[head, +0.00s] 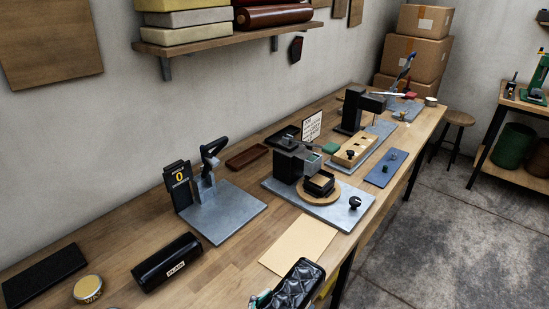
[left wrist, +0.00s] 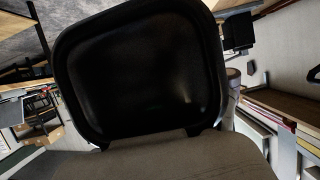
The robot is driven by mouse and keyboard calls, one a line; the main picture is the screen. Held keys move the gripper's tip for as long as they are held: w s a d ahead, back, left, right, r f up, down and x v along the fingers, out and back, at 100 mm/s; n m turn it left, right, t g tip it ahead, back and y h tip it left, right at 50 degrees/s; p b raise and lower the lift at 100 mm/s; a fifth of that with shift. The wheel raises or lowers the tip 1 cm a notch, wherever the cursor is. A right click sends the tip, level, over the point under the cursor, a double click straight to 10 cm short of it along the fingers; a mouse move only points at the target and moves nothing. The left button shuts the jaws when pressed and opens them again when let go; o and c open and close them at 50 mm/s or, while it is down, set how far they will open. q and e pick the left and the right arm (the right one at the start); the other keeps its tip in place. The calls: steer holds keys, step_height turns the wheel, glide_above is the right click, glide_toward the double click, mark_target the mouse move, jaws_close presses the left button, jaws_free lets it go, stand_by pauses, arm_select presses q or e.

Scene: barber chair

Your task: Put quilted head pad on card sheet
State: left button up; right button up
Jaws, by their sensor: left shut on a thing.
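The black quilted head pad (head: 298,286) is at the bottom edge of the head view, partly cut off. The tan card sheet (head: 303,242) lies flat on the bench just beyond it, and the pad covers a little of its near edge in the picture. I cannot tell how high the pad is above the bench. A teal bit of my left gripper (head: 262,299) shows beside the pad; the gripper is shut on it. In the left wrist view the dark smooth side of the pad (left wrist: 140,75) fills the middle. My right gripper is not in view.
A grey plate with a black press (head: 330,207) stands beyond the card. Another grey plate with an upright lever (head: 224,212) is at its upper left. Bare wood lies left of the card.

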arm_select(q)
steer(key=w+a+r+n+t+y+b, duration=0.1)
steer(key=w+a+r+n+y, duration=0.25)
steer(key=a, duration=0.55)
steer(key=w+a+r+n+t+y, duration=0.2)
steer(key=a+r+n+y, duration=0.25)
steer(key=a, duration=0.55)
steer(key=s+d+f+m+g+h, duration=0.1)
steer(key=s+d+f+m+h, duration=0.1)
steer(key=d, duration=0.4)
steer(key=s+d+f+m+g+h, duration=0.1)
steer(key=d+f+m+h, duration=0.2)
steer(key=d, duration=0.3)
steer(key=s+d+f+m+h+p, duration=0.1)
steer(key=s+d+f+m+h, duration=0.1)
steer(key=d, duration=0.5)
steer(key=shift+s+f+m+g+h, duration=0.3)
steer(key=shift+f+m+g+h, duration=0.1)
steer(key=shift+f+m+h, duration=0.15)
